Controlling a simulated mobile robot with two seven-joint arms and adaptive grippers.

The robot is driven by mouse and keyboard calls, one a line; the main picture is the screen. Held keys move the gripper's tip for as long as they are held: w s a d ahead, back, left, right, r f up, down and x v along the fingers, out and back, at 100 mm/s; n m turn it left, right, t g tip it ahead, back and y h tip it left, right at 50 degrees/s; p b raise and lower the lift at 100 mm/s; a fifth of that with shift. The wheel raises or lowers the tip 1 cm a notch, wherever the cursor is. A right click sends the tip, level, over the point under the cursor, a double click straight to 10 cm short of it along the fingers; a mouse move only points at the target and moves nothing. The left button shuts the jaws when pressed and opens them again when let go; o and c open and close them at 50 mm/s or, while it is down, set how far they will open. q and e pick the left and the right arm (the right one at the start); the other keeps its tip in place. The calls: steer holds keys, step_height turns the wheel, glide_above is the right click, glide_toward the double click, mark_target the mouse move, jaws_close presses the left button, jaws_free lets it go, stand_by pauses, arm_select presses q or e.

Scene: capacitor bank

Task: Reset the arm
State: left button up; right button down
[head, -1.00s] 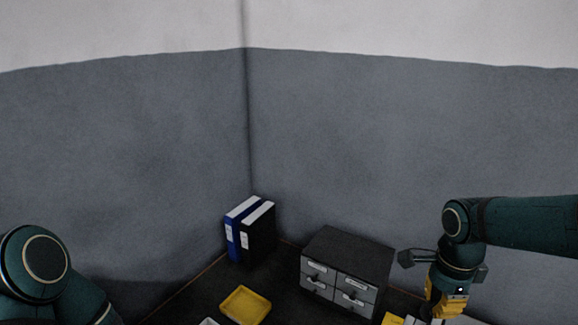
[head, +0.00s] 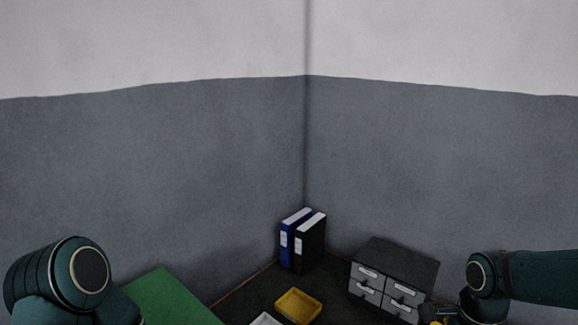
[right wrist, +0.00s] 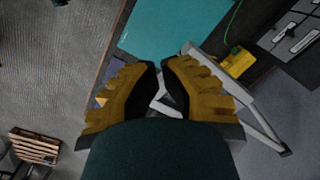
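My right arm comes in from the right in the head view, bent downward at its dark green joint (head: 481,273). Its yellow gripper is mostly cut off by the bottom edge there. In the right wrist view the right gripper (right wrist: 160,68) has its yellow, dark-padded fingers drawn together with a narrow gap at the tips. No held object is clear; a pale frame (right wrist: 252,108) shows behind the fingers. My left arm (head: 82,275) shows only as a bent dark green section at the lower left of the head view. The left gripper is out of view.
Blue and black binders (head: 303,240) stand in the corner. A grey drawer cabinet (head: 394,276) is to their right, a yellow tray (head: 298,306) in front. A green surface (head: 165,297) lies at lower left. A teal mat (right wrist: 175,27) and wooden pallet (right wrist: 34,146) show in the wrist view.

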steer(key=w+a+f+n+y, duration=0.25)
steer(key=a+f+n, duration=0.3)
steer(key=f, duration=0.45)
arm_select(q)
step_height(320, 180, down, 6)
steer(key=b, duration=0.5)
steer(key=shift+d+f+b, duration=0.2)
steer(key=shift+d+b, duration=0.15)
steer(key=shift+d, duration=0.05)
arm_select(e)
steer(key=s+a+f+n, duration=0.3)
steer(key=a+f+n, duration=0.2)
steer(key=f, duration=0.6)
steer(key=s+a+f+n+t, duration=0.1)
steer(key=s+a+f+n, duration=0.3)
steer(key=a+f, duration=0.5)
step_height(320, 180, down, 2)
steer(key=shift+a+f+n+t+y, duration=0.1)
steer(key=shift+a+n+t+y, duration=0.3)
steer(key=shift+n, duration=0.35)
arm_select(q)
steer(key=shift+w, duration=0.1)
arm_select(e)
steer(key=shift+d, duration=0.15)
